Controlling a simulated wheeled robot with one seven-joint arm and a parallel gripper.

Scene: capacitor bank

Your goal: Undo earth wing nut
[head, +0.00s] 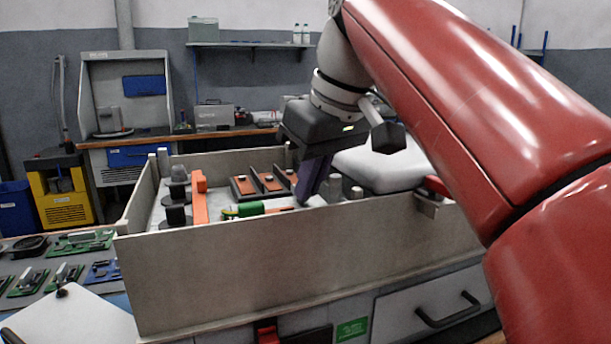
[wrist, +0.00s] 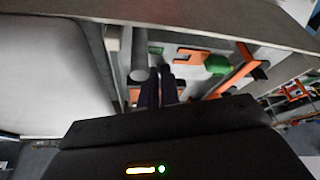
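My gripper (head: 304,200) points down inside the grey-walled box (head: 250,268), towards its right side. Its dark fingers also show in the wrist view (wrist: 160,88), close together, beside a grey round post (wrist: 139,75). I cannot see whether anything is between the fingertips. I cannot make out the earth wing nut; it may be hidden by the fingers or the box wall. A green and yellow piece (head: 244,209) lies in the box left of my gripper, and a green piece shows in the wrist view (wrist: 217,63).
The box walls stand high around the parts. Inside are an orange upright bar (head: 200,198), black stacked posts (head: 176,200) and brown blocks (head: 262,184). A pale rounded cover (head: 380,165) is right of my gripper. Circuit boards (head: 82,242) lie on a bench at left.

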